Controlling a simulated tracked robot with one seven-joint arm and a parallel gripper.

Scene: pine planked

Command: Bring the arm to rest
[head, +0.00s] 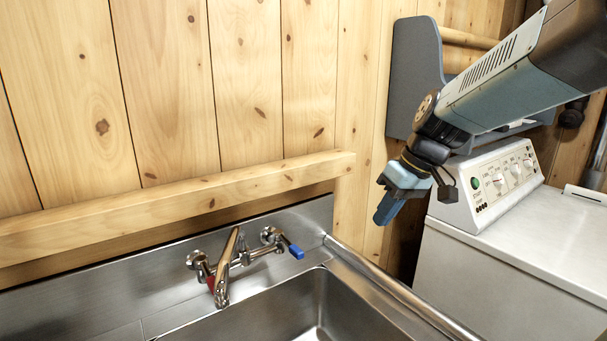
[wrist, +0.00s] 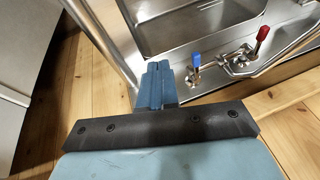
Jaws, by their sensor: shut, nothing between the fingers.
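My gripper (head: 388,207) hangs from my arm at the right in the head view, in front of the pine wall and just left of the white machine. Its blue fingers are together, with nothing between them. In the wrist view the closed fingers (wrist: 158,84) point toward the steel sink and touch nothing that I can see. My arm reaches in from the upper right, over the white machine.
A steel sink (head: 375,318) with a tap (head: 225,270) and blue and red handles fills the lower middle. A pine ledge (head: 180,205) runs above it. A white machine (head: 520,250) with a dial panel stands at right. A grey panel (head: 412,75) is on the wall behind my arm.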

